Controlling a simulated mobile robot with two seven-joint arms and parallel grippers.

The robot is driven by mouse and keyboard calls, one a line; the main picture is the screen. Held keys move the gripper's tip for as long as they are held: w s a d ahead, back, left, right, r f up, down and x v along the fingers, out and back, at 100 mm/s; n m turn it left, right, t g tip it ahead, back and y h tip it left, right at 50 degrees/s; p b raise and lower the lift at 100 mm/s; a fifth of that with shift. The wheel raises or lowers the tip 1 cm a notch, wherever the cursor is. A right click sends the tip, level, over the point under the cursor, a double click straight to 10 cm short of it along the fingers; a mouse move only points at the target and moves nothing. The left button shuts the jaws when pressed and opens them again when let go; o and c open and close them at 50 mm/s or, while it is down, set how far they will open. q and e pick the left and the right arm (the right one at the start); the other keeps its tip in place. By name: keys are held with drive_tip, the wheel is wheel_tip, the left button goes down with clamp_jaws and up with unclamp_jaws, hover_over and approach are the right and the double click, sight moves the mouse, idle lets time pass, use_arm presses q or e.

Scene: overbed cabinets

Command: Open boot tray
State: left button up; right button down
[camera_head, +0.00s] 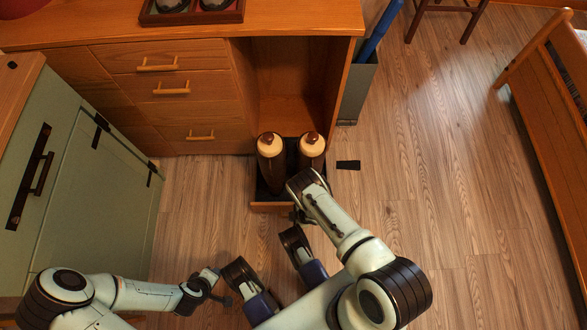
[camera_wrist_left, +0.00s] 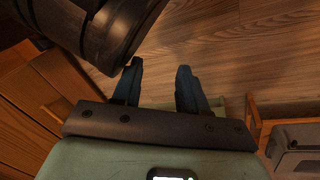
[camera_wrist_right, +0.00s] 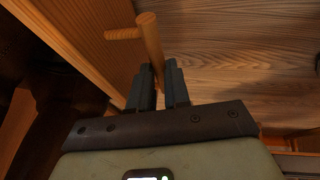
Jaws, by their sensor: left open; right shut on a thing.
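The boot tray (camera_head: 270,207) is a dark, low pull-out tray with a wooden front. It stands out from the opening under the desk, on the floor side. Two tall brown boots with pale tops (camera_head: 271,160) (camera_head: 312,152) stand in it. My right gripper (camera_head: 296,216) is at the tray's front. In the right wrist view its fingers (camera_wrist_right: 159,82) are shut on a round wooden handle (camera_wrist_right: 150,38) beside a wooden panel. My arm hides part of the tray's front right. My left gripper (camera_head: 222,284) is open and empty, low and left; its parted fingers (camera_wrist_left: 160,82) show in the left wrist view.
The wooden desk (camera_head: 205,120) has three shut drawers left of the opening. A green cabinet (camera_head: 85,190) stands at the left. A grey bin (camera_head: 357,92) is right of the desk, and a wooden bed frame (camera_head: 545,130) is far right. Floor between is mostly clear.

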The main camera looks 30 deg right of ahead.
idle(0.3)
drive_tip(key=c, duration=1.1)
unclamp_jaws()
use_arm(q)
drive_tip(key=s+d+r+g+h+p, duration=0.1)
drive_tip(key=s+d+r+p, duration=0.2)
drive_tip(key=r, duration=0.4)
drive_tip(key=s+p, duration=0.1)
drive_tip(key=p, duration=0.1)
drive_tip(key=shift+d+r+m+p, duration=0.2)
drive_tip(key=shift+d+m+p, duration=0.15)
drive_tip(key=shift+d+m, duration=0.05)
use_arm(e)
drive_tip(key=v, duration=1.3)
drive_tip(key=shift+r, duration=0.2)
drive_tip(key=shift+s, duration=0.1)
